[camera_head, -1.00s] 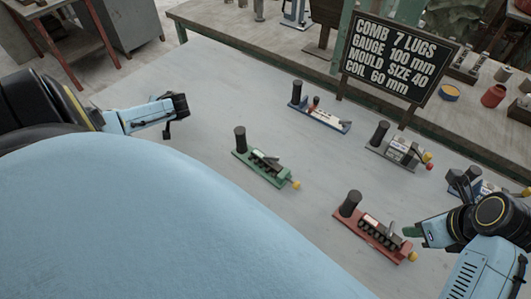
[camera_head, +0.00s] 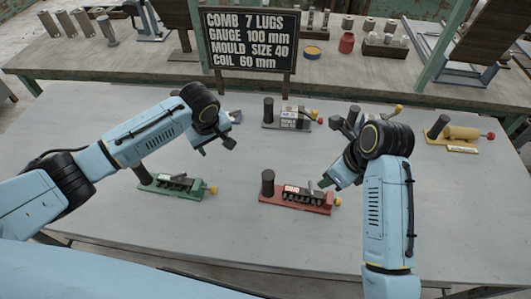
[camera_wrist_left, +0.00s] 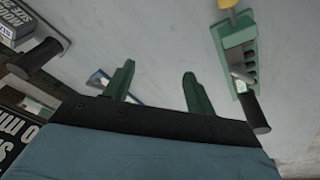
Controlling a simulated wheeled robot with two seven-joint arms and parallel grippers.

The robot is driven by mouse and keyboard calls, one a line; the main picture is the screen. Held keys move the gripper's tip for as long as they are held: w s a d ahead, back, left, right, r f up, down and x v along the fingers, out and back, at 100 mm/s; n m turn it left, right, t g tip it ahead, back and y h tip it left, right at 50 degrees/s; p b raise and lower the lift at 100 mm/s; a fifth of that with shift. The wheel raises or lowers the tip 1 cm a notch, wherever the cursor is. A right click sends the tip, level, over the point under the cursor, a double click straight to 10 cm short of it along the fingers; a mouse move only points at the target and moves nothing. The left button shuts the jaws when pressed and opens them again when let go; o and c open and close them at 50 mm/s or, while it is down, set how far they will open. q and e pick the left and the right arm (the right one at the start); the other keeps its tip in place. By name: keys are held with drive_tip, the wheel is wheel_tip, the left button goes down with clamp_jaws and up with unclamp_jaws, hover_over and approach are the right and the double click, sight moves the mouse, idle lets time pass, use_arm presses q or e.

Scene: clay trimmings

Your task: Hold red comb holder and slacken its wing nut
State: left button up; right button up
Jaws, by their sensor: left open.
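The red comb holder (camera_head: 283,201) lies on the grey table in the head view, with a black upright handle (camera_head: 268,182) at its left end and a dark toothed comb along it. A yellow knob (camera_head: 338,202), apparently its wing nut, is at its right end. My right gripper (camera_head: 325,184) is close above that end; its jaw gap and any contact cannot be made out. My left gripper (camera_head: 216,148) is in the air above and behind the green holder, left of the red one. Its two green fingers are apart and empty in the left wrist view (camera_wrist_left: 158,88).
A green comb holder (camera_head: 165,190) stands left of the red one and shows in the left wrist view (camera_wrist_left: 236,50). A grey holder (camera_head: 285,122) and a yellow holder (camera_head: 455,142) stand farther back. A black sign (camera_head: 252,40) stands behind.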

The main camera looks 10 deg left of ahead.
use_arm(q)
drive_tip(key=s+d+r+g+h, duration=0.1)
drive_tip(key=s+d+r, duration=0.15)
drive_tip(key=d, duration=0.75)
drive_tip(key=m+g, duration=0.1)
approach(268, 184)
drive_tip(key=shift+w+a+r, duration=0.1)
drive_tip(key=shift+w+a, duration=0.05)
drive_tip(key=shift+w, duration=0.4)
drive_tip(key=shift+w+a+r, duration=0.1)
drive_tip(key=shift+w+a, duration=0.05)
drive_tip(key=shift+w, duration=0.4)
drive_tip(key=shift+s+d+f, duration=0.1)
drive_tip(key=shift+f, duration=0.1)
wheel_tip(268, 184, down, 13)
drive_tip(key=shift+r, duration=0.1)
